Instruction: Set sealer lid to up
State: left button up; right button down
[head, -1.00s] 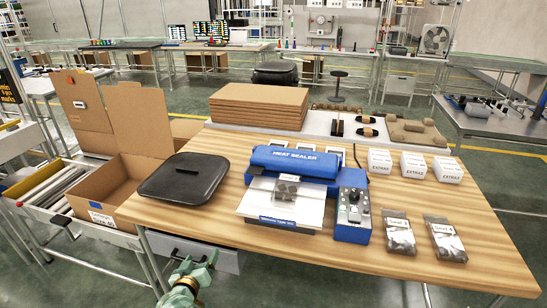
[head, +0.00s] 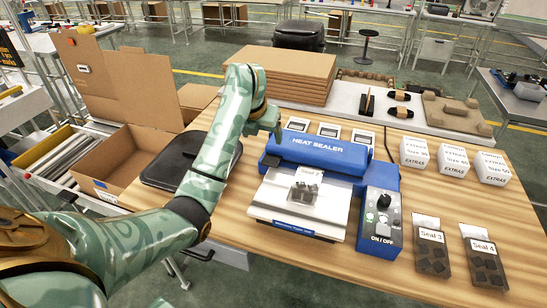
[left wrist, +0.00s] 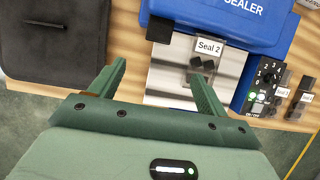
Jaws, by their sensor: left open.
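The heat sealer has a blue lid bar (head: 318,155) lying low across the back of its metal plate (head: 290,221). A clear bag with dark pieces (head: 305,187) lies on the plate, labelled Seal 2 in the left wrist view (left wrist: 208,46). The control box (head: 380,220) with knob and ON/OFF label is on the sealer's right side. My left gripper (head: 274,132) is above the lid bar's left end, partly hidden by its own arm. In the left wrist view its fingers (left wrist: 158,82) are apart and empty, with the blue bar beyond them. I cannot tell whether they touch anything. My right gripper is not in view.
A black lidded tray (head: 160,170) sits left of the sealer, partly behind my arm. Cardboard sheets (head: 298,72) are stacked behind. White EXTRAS boxes (head: 453,160) and Seal 3 (head: 431,255) and Seal 4 (head: 485,262) bags are on the right. Bare wood lies between them.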

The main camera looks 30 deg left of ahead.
aim_at(270, 162)
pick_arm(q)
jog(key=b+x, duration=0.6)
jog(key=x, duration=0.9)
jog(key=shift+w+a+f, duration=0.15)
jog(key=shift+a+f, duration=0.05)
jog(key=shift+f, duration=0.15)
jog(key=shift+c, duration=0.3)
